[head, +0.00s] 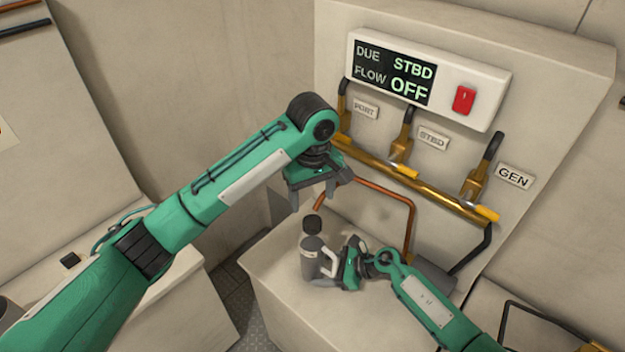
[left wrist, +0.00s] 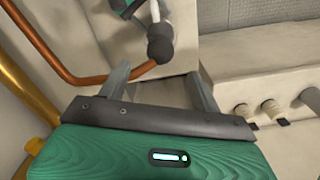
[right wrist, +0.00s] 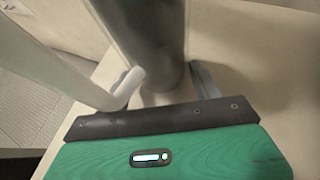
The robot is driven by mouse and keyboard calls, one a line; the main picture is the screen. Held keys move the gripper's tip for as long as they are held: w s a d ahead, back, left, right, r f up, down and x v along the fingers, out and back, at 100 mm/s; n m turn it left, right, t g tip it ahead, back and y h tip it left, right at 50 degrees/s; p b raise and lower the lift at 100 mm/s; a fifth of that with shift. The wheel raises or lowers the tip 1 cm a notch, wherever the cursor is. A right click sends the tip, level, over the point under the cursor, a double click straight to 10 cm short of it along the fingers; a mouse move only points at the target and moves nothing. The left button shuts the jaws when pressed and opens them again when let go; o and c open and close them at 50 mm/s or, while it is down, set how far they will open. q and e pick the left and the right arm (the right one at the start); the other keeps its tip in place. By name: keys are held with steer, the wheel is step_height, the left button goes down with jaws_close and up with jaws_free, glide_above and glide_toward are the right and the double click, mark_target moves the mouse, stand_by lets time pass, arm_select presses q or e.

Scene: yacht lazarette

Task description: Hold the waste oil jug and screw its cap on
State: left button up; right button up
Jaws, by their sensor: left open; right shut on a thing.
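The waste oil jug (head: 311,264) is a grey bottle with a white handle (head: 329,262), standing upright on the pale bench. Its dark cap (head: 312,224) sits at the top of the neck; I cannot tell how tight it is. The cap also shows in the left wrist view (left wrist: 160,43), just beyond the fingers. My left gripper (head: 312,194) is open and empty above the cap, pointing down, apart from it. My right gripper (head: 341,270) is shut on the jug at its handle side. The right wrist view shows the grey body (right wrist: 150,40) and white handle (right wrist: 125,90) close up.
Copper pipe (head: 411,225) bends down to the bench behind the jug. A brass manifold (head: 430,190) with several valve handles runs along the wall under a display panel (head: 430,80) with a red switch (head: 464,99). The bench front (head: 290,320) is clear.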

arm_select(q)
steer(key=shift+r, duration=2.25)
arm_select(e)
steer(key=o, duration=1.5)
steer(key=shift+d, duration=0.1)
steer(key=v, duration=1.1)
steer(key=shift+s+d+r, duration=0.15)
steer(key=shift+d, duration=0.2)
arm_select(q)
steer(key=shift+s+f, duration=0.1)
arm_select(e)
steer(key=shift+s, duration=0.1)
